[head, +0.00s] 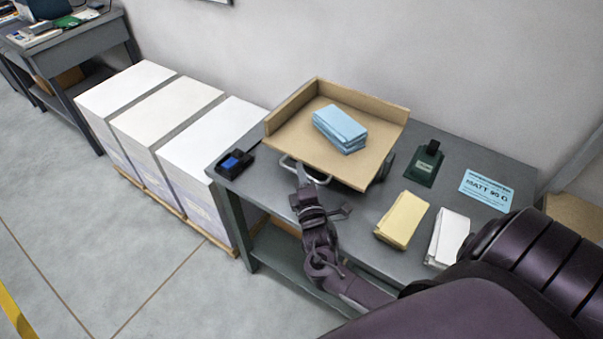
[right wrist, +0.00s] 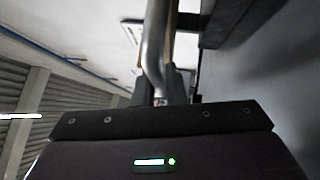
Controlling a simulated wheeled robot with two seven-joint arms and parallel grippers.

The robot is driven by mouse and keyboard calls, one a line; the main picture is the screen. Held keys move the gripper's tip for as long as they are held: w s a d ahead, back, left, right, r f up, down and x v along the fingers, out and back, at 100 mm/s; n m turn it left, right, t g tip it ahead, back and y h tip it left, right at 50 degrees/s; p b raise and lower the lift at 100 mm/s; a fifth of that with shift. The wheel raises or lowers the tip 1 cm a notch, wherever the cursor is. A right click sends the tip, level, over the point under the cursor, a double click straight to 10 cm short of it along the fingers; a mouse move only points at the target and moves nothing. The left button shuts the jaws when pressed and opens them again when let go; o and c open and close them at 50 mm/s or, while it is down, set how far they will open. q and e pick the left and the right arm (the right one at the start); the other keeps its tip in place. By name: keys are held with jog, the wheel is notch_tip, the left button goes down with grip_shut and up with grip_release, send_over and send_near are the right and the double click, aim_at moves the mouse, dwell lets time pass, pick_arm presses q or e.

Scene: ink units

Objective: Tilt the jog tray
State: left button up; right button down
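The jog tray (head: 283,128) is a tan tray with raised walls on its left and back sides, standing on the grey table. A stack of light blue sheets (head: 340,127) lies in it. A metal handle (head: 290,166) projects below the tray's front edge. My right gripper (head: 302,182) is at this handle. In the right wrist view the handle's bar (right wrist: 154,45) runs down between the fingers (right wrist: 163,92), which look closed on it. I cannot tell how far the tray is tilted. My left gripper is not in view.
The wall is close behind.

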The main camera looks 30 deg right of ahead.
dwell(0.3)
jog(key=shift+r+p, duration=0.25)
jog(key=shift+p, duration=0.15)
jog(key=shift+m+g+y, duration=0.3)
jog(key=shift+m+g, duration=0.3)
jog(key=r+p, duration=0.2)
jog(key=p, duration=0.1)
jog(key=d+r+p, duration=0.1)
jog(key=r+p, duration=0.1)
jog(key=p, duration=0.1)
jog(key=shift+w+r, duration=0.15)
jog(key=shift+r, duration=0.1)
jog(key=c, duration=1.5)
grip_release()
jog(key=shift+f, duration=0.1)
